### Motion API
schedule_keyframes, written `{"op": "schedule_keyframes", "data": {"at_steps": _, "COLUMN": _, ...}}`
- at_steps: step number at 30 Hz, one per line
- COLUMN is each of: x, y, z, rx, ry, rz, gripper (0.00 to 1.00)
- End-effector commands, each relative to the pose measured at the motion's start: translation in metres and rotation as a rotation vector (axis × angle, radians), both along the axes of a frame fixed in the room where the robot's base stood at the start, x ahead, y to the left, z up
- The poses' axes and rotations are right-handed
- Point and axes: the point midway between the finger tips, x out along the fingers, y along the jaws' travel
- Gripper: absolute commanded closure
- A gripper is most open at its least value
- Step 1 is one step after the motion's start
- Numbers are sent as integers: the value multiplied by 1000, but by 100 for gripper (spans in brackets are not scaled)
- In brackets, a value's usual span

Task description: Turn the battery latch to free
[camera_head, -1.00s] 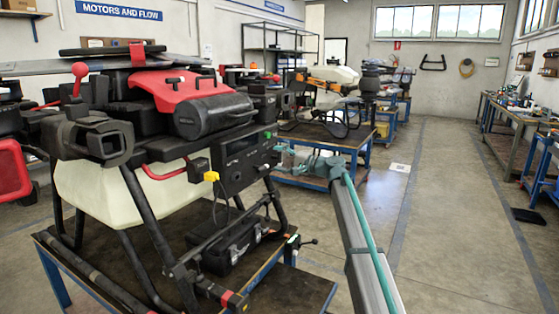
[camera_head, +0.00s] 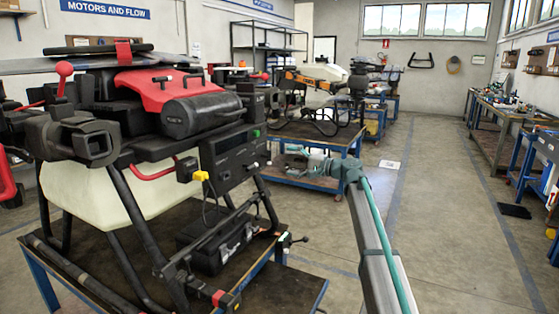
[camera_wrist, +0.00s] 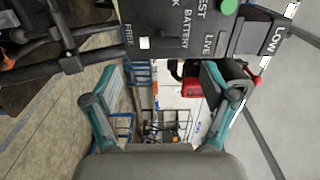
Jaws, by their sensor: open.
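The spray drone's dark control panel (camera_head: 228,157) faces right in the head view, under the red cover. In the wrist view the panel (camera_wrist: 185,25) fills the top, with sideways lettering including BATTERY, FREE, LIVE and LOW. A small white block (camera_wrist: 145,43) is beside the word FREE; I cannot tell whether it is the battery latch. A green round button (camera_wrist: 229,6) is near the top edge. My gripper (camera_head: 290,156) is just right of the panel, apart from it. In the wrist view my gripper (camera_wrist: 160,82) is open and empty, its fingers spread below the panel.
The drone stands on a blue-framed trolley (camera_head: 285,292). Another trolley (camera_head: 315,182) with a drone stands behind my gripper. The floor aisle (camera_head: 430,220) to the right is clear.

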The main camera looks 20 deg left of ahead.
Motion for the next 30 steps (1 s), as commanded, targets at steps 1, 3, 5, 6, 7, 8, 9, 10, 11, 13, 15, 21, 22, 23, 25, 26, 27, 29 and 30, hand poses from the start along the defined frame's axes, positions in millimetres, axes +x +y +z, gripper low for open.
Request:
{"op": "schedule_keyframes", "data": {"at_steps": 1, "x": -2, "y": -8, "z": 0, "rx": 0, "ry": 0, "rz": 0, "gripper": 16}}
{"op": "schedule_keyframes", "data": {"at_steps": 3, "x": -3, "y": -15, "z": 0, "rx": 0, "ry": 0, "rz": 1, "gripper": 16}}
{"op": "schedule_keyframes", "data": {"at_steps": 5, "x": -3, "y": -20, "z": 0, "rx": 0, "ry": 0, "rz": 0, "gripper": 16}}
{"op": "schedule_keyframes", "data": {"at_steps": 6, "x": -3, "y": -23, "z": 0, "rx": 0, "ry": 0, "rz": 0, "gripper": 16}}
{"op": "schedule_keyframes", "data": {"at_steps": 7, "x": -3, "y": -24, "z": 0, "rx": 0, "ry": 0, "rz": 0, "gripper": 16}}
{"op": "schedule_keyframes", "data": {"at_steps": 8, "x": -3, "y": -25, "z": 0, "rx": 0, "ry": 0, "rz": 0, "gripper": 16}}
{"op": "schedule_keyframes", "data": {"at_steps": 9, "x": -3, "y": -26, "z": 0, "rx": 0, "ry": 0, "rz": 1, "gripper": 16}}
{"op": "schedule_keyframes", "data": {"at_steps": 10, "x": -4, "y": -26, "z": 0, "rx": 0, "ry": 0, "rz": 1, "gripper": 16}}
{"op": "schedule_keyframes", "data": {"at_steps": 11, "x": -4, "y": -26, "z": 0, "rx": 0, "ry": 0, "rz": 1, "gripper": 16}}
{"op": "schedule_keyframes", "data": {"at_steps": 13, "x": -3, "y": -26, "z": 0, "rx": 0, "ry": 0, "rz": 1, "gripper": 16}}
{"op": "schedule_keyframes", "data": {"at_steps": 15, "x": -3, "y": -26, "z": 0, "rx": 0, "ry": 0, "rz": 1, "gripper": 16}}
{"op": "schedule_keyframes", "data": {"at_steps": 21, "x": -3, "y": -26, "z": -3, "rx": -17, "ry": -23, "rz": 1, "gripper": 16}}
{"op": "schedule_keyframes", "data": {"at_steps": 22, "x": -3, "y": -26, "z": -6, "rx": -32, "ry": -31, "rz": -1, "gripper": 16}}
{"op": "schedule_keyframes", "data": {"at_steps": 23, "x": -5, "y": -27, "z": -11, "rx": -54, "ry": -43, "rz": -4, "gripper": 16}}
{"op": "schedule_keyframes", "data": {"at_steps": 25, "x": -14, "y": -32, "z": -28, "rx": -124, "ry": -78, "rz": -13, "gripper": 16}}
{"op": "schedule_keyframes", "data": {"at_steps": 26, "x": -20, "y": -35, "z": -41, "rx": -163, "ry": -93, "rz": -17, "gripper": 16}}
{"op": "schedule_keyframes", "data": {"at_steps": 27, "x": -27, "y": -40, "z": -63, "rx": -216, "ry": -103, "rz": -23, "gripper": 16}}
{"op": "schedule_keyframes", "data": {"at_steps": 29, "x": -35, "y": -48, "z": -99, "rx": -289, "ry": -112, "rz": -28, "gripper": 16}}
{"op": "schedule_keyframes", "data": {"at_steps": 30, "x": -41, "y": -56, "z": -124, "rx": -338, "ry": -113, "rz": -32, "gripper": 16}}
